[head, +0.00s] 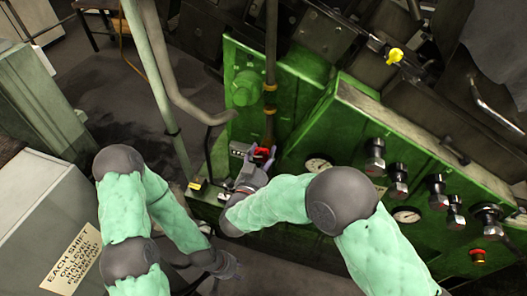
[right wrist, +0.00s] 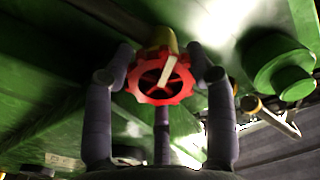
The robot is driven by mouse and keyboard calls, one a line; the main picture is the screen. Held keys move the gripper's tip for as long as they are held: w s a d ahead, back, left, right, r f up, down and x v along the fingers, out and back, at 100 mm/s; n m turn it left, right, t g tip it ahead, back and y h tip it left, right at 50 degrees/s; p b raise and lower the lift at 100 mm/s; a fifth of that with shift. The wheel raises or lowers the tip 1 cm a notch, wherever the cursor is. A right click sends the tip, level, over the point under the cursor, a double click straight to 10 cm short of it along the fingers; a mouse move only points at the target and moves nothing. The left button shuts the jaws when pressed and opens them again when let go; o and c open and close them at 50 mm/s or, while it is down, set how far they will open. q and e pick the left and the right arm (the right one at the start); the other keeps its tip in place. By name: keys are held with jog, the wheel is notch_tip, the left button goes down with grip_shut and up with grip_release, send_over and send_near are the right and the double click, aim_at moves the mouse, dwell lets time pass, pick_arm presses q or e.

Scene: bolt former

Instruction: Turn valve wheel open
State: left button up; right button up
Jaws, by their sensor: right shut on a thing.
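The valve wheel (head: 264,151) is small, red and scalloped, at the lower end of a vertical pipe on the green machine. In the right wrist view the red wheel (right wrist: 148,85) faces me, with a yellowish body behind it. My right gripper (head: 262,158) is at the wheel. Its dark fingers (right wrist: 163,85) are closed around the rim, one on each side and one below; the wheel is partly hidden by them in the head view. My left gripper (head: 230,266) is low in the head view, away from the wheel, and its fingers are too small and dark to read.
The green machine panel (head: 350,120) carries gauges (head: 318,165) and several dark knobs (head: 398,180) right of the wheel. A yellow knob (head: 394,56) is farther back. A grey cabinet (head: 45,215) with a sign stands at the left.

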jog(key=shift+a+f+n+p, duration=0.15)
jog(key=shift+n+p, duration=0.3)
jog(key=shift+n, duration=0.55)
jog(key=shift+f, duration=0.1)
jog(key=shift+s+f+n, duration=0.1)
jog(key=shift+f+n, duration=0.1)
jog(key=shift+n, duration=0.1)
jog(key=o, duration=1.2)
jog(key=shift+c, duration=0.2)
jog(key=shift+r, duration=0.1)
jog(key=shift+r, duration=0.1)
jog(key=v, duration=1.2)
